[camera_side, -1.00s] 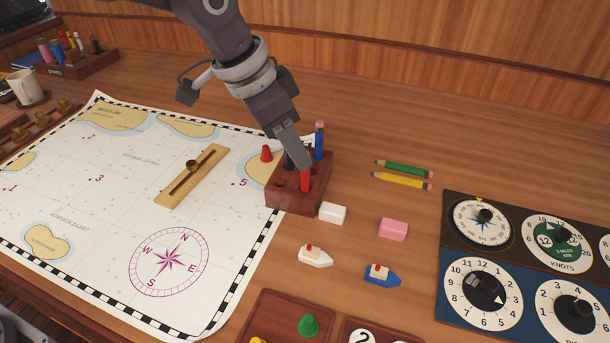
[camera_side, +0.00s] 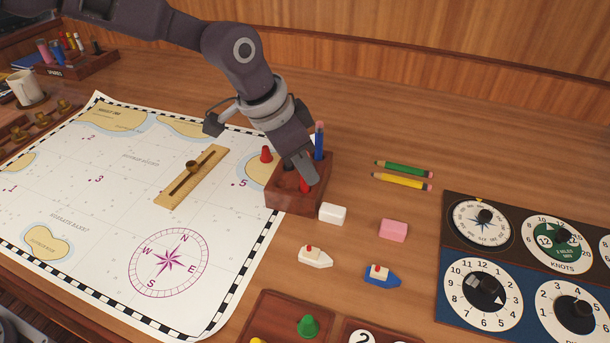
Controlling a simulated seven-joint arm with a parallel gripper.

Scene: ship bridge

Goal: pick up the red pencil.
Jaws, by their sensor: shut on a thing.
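The red pencil (camera_side: 305,188) stands in a hole of the brown wooden pencil block (camera_side: 287,203). Only a short red part shows below my gripper (camera_side: 306,180). My gripper points down and is shut on the red pencil, low over the block's top. Its fingers hide most of the pencil. A blue pencil (camera_side: 319,140) with a pink eraser stands upright in the same block, just behind my gripper.
A red cone piece (camera_side: 266,154) stands left of the block on the chart (camera_side: 120,220). A white eraser (camera_side: 333,213) lies close in front. A green pencil (camera_side: 404,168) and a yellow pencil (camera_side: 402,181) lie to the right. Bare table lies behind them.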

